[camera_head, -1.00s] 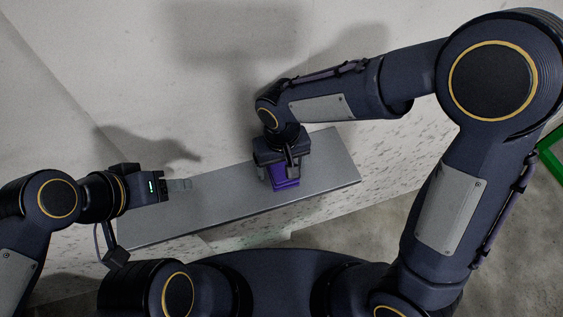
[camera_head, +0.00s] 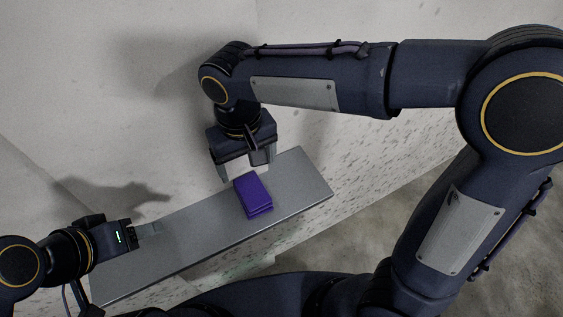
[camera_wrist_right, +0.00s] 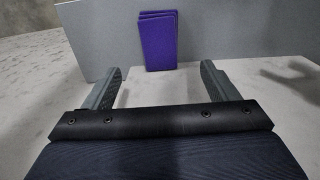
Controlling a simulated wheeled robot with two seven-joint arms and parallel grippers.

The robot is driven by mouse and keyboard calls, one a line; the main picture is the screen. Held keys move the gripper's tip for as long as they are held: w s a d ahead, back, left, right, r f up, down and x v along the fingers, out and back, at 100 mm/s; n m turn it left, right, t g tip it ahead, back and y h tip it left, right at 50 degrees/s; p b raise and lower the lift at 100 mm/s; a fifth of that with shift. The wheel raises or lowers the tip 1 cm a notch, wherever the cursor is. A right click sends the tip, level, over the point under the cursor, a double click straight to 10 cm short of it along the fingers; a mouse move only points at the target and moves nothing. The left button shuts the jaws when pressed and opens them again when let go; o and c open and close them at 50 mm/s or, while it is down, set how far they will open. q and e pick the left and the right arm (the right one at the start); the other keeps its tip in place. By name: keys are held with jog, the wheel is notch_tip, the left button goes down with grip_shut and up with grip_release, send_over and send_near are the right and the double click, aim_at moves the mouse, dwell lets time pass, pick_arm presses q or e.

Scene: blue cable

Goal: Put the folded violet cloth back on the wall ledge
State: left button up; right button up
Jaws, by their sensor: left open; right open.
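The folded violet cloth (camera_head: 252,193) lies on the grey wall ledge (camera_head: 195,229), right of its middle, with nothing holding it. In the right wrist view the cloth (camera_wrist_right: 158,42) shows as a stack of flat layers beyond the fingers, against the ledge (camera_wrist_right: 238,35). My right gripper (camera_head: 244,173) is open and empty, above and behind the cloth, apart from it. In the right wrist view its two fingers (camera_wrist_right: 164,88) are spread wide with a gap between them and the cloth. My left gripper (camera_head: 150,230) is open over the left part of the ledge and empty.
A pale wall (camera_head: 190,100) rises behind the ledge. The ledge surface is bare between my left gripper and the cloth, and at its right end. Speckled floor (camera_head: 360,230) lies below, in front of the ledge.

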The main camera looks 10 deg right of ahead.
jog(key=shift+d, duration=0.1)
jog(key=s+d+r+m+t+y, duration=0.1)
jog(key=s+d+r+m+y, duration=0.15)
jog(key=d, duration=1.05)
jog(key=s+d+f+m+t+y, duration=0.1)
jog(key=s+d+f+m+t, duration=0.1)
jog(key=s+d, duration=0.5)
jog(key=shift+s+d+f+m+t, duration=0.2)
jog(key=shift+s+f+m+t, duration=0.25)
jog(key=shift+s+t, duration=0.75)
jog(key=shift+w, duration=0.15)
